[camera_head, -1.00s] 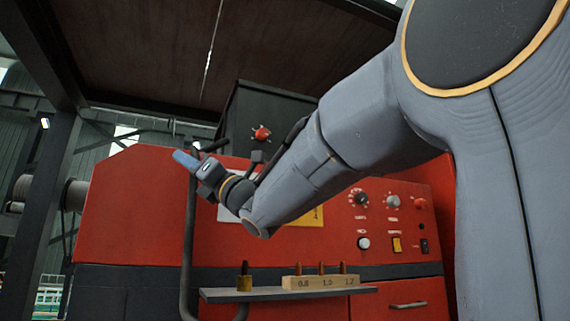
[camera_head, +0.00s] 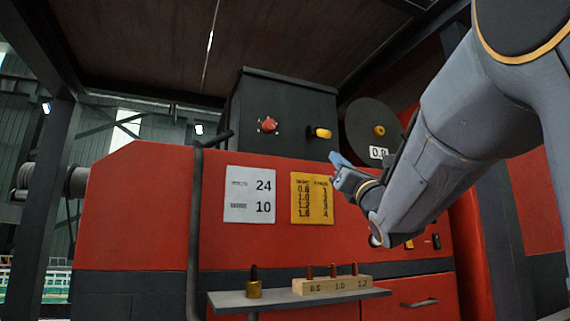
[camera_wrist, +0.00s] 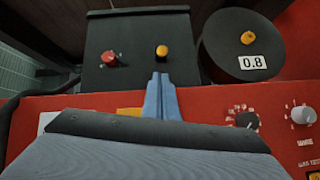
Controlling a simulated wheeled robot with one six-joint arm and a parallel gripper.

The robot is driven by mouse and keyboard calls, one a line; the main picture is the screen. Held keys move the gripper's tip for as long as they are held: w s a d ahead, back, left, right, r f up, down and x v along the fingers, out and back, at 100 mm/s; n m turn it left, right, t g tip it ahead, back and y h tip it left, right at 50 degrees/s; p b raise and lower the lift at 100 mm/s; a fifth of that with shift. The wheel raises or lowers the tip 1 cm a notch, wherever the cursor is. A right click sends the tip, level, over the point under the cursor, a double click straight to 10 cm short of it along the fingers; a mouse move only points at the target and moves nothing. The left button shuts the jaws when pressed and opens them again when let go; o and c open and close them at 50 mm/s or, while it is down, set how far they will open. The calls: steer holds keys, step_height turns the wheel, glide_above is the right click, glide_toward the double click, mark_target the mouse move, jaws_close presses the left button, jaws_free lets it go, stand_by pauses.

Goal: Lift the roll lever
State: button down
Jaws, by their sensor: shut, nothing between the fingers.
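A black box (camera_head: 270,115) on top of the red machine bears a red knob (camera_head: 268,125) and a yellow lever-like handle (camera_head: 320,132). I cannot tell for sure which one is the roll lever. My gripper (camera_head: 336,158) is shut and empty, just below and right of the yellow handle in the head view, apart from it. In the wrist view the closed blue fingers (camera_wrist: 161,76) point up at the box, with the yellow handle (camera_wrist: 162,51) just beyond their tips and the red knob (camera_wrist: 109,58) to the left.
A black reel (camera_head: 372,122) marked 0.8 stands right of the box. White (camera_head: 249,195) and yellow (camera_head: 313,198) charts are on the red front. A shelf (camera_head: 225,299) below holds a brass piece (camera_head: 254,288) and a wooden block (camera_head: 315,287) with several tips. A dark pipe (camera_head: 193,230) rises at left.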

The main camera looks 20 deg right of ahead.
mark_target(321, 133)
steer(key=p+x, duration=0.2)
steer(key=x, duration=0.8)
steer(key=shift+p, duration=0.35)
